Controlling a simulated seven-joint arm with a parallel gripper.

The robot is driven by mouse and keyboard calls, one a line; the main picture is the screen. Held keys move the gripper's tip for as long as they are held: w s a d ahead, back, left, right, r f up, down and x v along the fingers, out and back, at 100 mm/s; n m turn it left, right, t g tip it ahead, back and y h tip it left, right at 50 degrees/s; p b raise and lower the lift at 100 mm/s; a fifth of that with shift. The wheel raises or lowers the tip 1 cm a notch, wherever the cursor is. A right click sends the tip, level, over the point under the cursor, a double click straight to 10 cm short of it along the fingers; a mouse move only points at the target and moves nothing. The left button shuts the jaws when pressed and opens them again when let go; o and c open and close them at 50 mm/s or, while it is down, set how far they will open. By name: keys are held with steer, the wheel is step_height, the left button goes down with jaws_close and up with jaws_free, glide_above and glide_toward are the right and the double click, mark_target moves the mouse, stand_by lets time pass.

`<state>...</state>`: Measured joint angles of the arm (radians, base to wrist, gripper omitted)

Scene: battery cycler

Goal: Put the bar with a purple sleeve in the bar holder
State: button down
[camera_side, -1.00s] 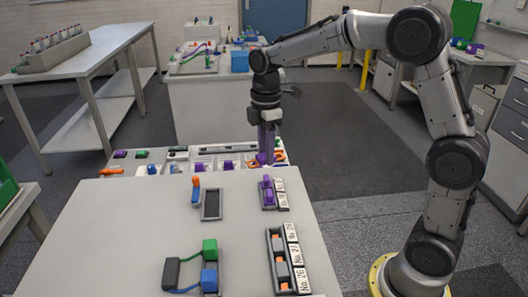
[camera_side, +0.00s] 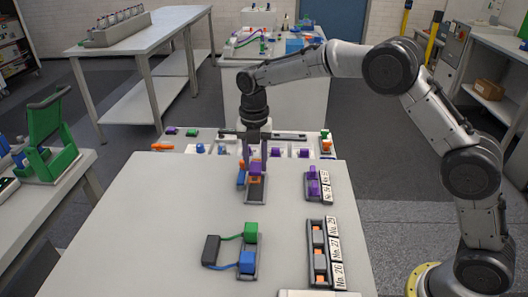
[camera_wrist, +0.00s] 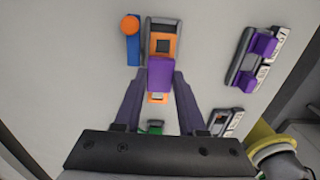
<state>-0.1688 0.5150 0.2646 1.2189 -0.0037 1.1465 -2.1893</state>
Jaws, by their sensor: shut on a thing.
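The bar has a purple sleeve and orange ends (camera_side: 254,169). My gripper (camera_side: 255,161) is shut on its sleeve, which also shows between the fingers in the wrist view (camera_wrist: 160,74). The bar lies over the grey bar holder (camera_side: 257,196), lined up with its length. In the wrist view the holder's frame (camera_wrist: 147,40) surrounds the orange end beyond the sleeve. I cannot tell whether the bar rests in the holder or hangs just above it.
A grey rack with purple pieces (camera_side: 313,184) and a rack with orange bars (camera_side: 318,252) stand at the right, with number labels beside them. A unit with green and blue blocks and cables (camera_side: 240,248) is nearer the camera. The table's left part is clear.

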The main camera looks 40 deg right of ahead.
mark_target(257, 189)
steer(key=shift+f, duration=2.9)
